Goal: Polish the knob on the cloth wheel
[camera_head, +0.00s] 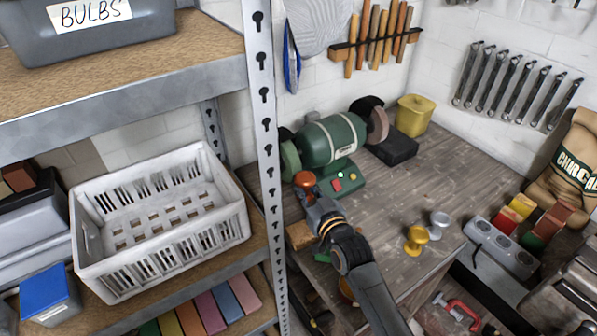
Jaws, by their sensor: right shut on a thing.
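A green bench machine (334,140) stands at the back of the wooden bench. A green disc-shaped wheel (290,158) is at its left end and a greyish-brown wheel (377,125) at its right end; I cannot tell for sure which is cloth. My right gripper (308,187) is shut on a copper-orange knob (305,178), held in front of the left wheel. Whether the knob touches the wheel is not clear. A gold knob (416,241) and a silver knob (439,224) stand on the bench at the right. My left gripper is not in view.
A metal shelf post (266,120) rises left of the machine, and a white crate (165,265) sits on the shelf. A yellow tin (413,115) stands behind the machine's right end. Bare bench (400,190) lies right of my arm.

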